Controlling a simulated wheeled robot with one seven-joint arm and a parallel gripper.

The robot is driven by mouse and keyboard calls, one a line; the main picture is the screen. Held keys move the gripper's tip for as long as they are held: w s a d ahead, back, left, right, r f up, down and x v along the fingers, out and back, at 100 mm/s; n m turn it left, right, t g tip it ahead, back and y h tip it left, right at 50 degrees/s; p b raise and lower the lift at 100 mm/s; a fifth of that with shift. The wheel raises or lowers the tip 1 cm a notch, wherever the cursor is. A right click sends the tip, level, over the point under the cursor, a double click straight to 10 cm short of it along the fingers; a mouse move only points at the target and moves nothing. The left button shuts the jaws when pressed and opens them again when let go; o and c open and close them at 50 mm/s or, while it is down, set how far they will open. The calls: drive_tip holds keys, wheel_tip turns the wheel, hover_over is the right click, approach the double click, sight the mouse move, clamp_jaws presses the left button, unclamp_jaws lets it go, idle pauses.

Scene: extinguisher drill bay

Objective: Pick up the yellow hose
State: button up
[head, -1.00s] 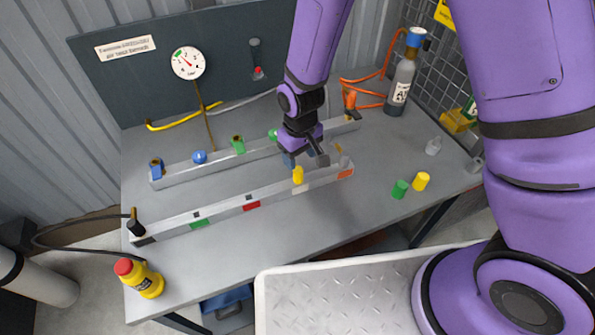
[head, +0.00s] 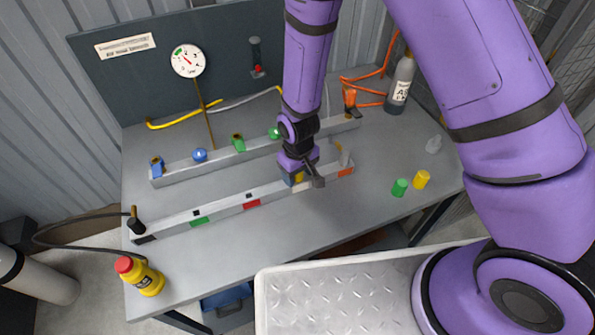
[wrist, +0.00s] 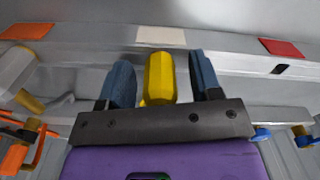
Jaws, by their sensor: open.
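A yellow hose (head: 175,122) lies along the back of the grey table, below the dark panel. My gripper (head: 303,181) is well to the right of it, low over the front rail (head: 225,206). Between my blue fingers in the wrist view (wrist: 162,85) stands a yellow faceted piece (wrist: 158,75), with a narrow gap on each side. In the head view this piece (head: 299,176) is mostly hidden by my gripper. I cannot tell whether it is joined to any hose. My gripper is open.
A back rail (head: 220,157) carries blue and green fittings. An orange hose (head: 368,104) and a grey bottle (head: 400,85) are at back right. A yellow bottle (head: 147,282) is at front left. The front middle is clear.

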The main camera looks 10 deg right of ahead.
drive_tip(key=c, duration=1)
drive_tip(key=shift+r, duration=0.1)
